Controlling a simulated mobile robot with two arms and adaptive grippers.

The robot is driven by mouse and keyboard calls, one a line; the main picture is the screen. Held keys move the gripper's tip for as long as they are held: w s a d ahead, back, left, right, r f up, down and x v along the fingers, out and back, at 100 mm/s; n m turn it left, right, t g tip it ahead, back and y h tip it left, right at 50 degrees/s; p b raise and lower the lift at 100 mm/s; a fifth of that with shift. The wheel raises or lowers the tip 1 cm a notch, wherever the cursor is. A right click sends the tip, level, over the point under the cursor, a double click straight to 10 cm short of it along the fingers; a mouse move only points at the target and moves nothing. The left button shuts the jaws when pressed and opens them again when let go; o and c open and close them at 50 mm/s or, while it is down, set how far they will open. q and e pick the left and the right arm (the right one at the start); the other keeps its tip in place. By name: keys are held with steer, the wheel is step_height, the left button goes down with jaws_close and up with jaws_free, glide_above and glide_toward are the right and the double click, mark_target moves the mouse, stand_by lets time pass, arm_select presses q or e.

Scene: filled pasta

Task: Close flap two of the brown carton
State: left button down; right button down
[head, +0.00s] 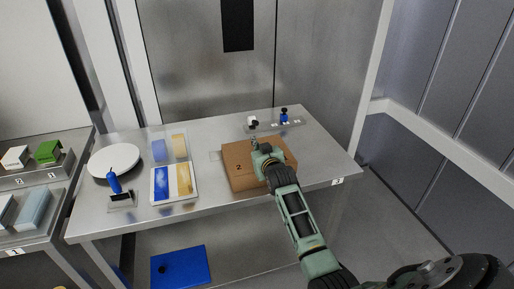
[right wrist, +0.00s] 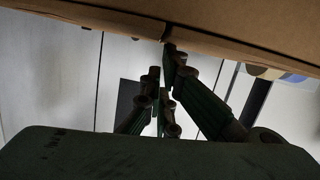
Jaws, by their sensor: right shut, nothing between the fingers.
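The brown carton (head: 233,180) sits on the steel table, right of centre in the head view. Its top looks nearly flat, and a dark "2" marks the left part, flap two (head: 238,167). My right gripper (head: 255,145) is shut and empty over the carton's top near its far side, and my arm hides the right part. In the right wrist view, brown cardboard (right wrist: 90,18) spans the top, with a dark gap between two panels. The shut fingers (right wrist: 170,60) point at that gap; I cannot tell whether they touch. My left gripper is not in view.
On the table (head: 218,214) are a white round plate (head: 114,158), a blue-handled tool (head: 114,184), a tray (head: 174,198) with blue and yellow areas, and a small rack (head: 274,126) behind the carton. A blue mat (head: 180,264) lies below. The table's front right is clear.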

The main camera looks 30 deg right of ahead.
stand_by(0.3)
